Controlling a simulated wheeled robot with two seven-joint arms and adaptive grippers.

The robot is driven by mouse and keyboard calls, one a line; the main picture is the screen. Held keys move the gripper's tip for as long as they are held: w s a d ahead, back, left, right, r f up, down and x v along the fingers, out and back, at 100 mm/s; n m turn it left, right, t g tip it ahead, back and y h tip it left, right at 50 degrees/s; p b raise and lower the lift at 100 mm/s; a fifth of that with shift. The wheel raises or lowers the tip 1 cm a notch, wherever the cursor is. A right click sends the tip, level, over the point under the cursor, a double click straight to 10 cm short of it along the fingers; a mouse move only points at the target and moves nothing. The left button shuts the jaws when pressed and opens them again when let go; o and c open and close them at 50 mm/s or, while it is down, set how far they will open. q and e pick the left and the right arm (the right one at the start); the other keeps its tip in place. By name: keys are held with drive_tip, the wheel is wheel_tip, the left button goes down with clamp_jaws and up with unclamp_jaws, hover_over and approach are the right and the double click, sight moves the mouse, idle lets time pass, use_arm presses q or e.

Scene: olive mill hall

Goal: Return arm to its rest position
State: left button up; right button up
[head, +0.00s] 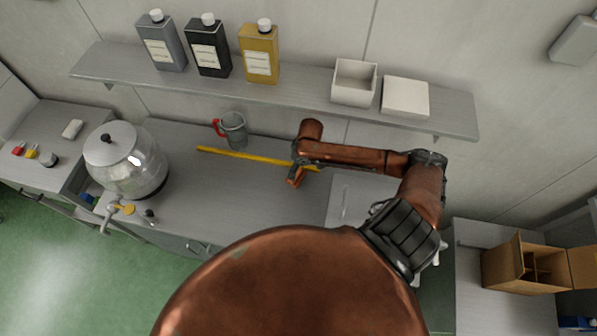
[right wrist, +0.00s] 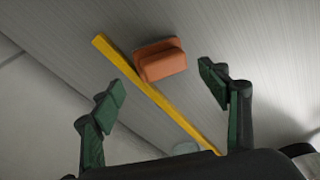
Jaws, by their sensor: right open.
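My right arm reaches out over the grey worktop (head: 182,178), bent at the elbow with its forearm pointing left. My right gripper (head: 299,161) is mostly hidden by its own wrist in the head view. In the right wrist view its two green fingers (right wrist: 160,82) are spread wide with nothing between them. An orange-brown block (right wrist: 162,60) lies on the worktop beyond the fingertips, beside a yellow strip (right wrist: 140,82). The strip also shows in the head view (head: 240,155), running left from under my wrist. My left gripper is not in view.
A red-handled mug (head: 234,130) stands behind the strip. A glass vessel with a lid (head: 125,165) stands at left. A wall shelf (head: 300,98) with bottles and white boxes runs above. An open cardboard box (head: 515,268) stands at right. The worktop between vessel and wrist is mostly free.

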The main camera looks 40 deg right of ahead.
sight(298, 173)
drive_tip(key=shift+s+r, duration=0.15)
drive_tip(key=shift+r, duration=0.7)
drive_tip(key=shift+f, duration=0.1)
drive_tip(key=f, duration=0.4)
drive_tip(key=w+f, duration=0.1)
drive_tip(key=f, duration=0.1)
drive_tip(key=shift+a+f+p, duration=0.1)
drive_tip(key=shift+f+p, duration=0.25)
drive_tip(key=shift+p, duration=0.05)
drive_tip(key=shift+w+f, duration=0.15)
drive_tip(key=shift+f, duration=0.15)
drive_tip(key=r, duration=0.3)
drive_tip(key=shift+a+r, duration=0.25)
drive_tip(key=shift+s+a+r, duration=0.2)
drive_tip(key=shift+a+r, duration=0.1)
drive_tip(key=shift+r, duration=0.15)
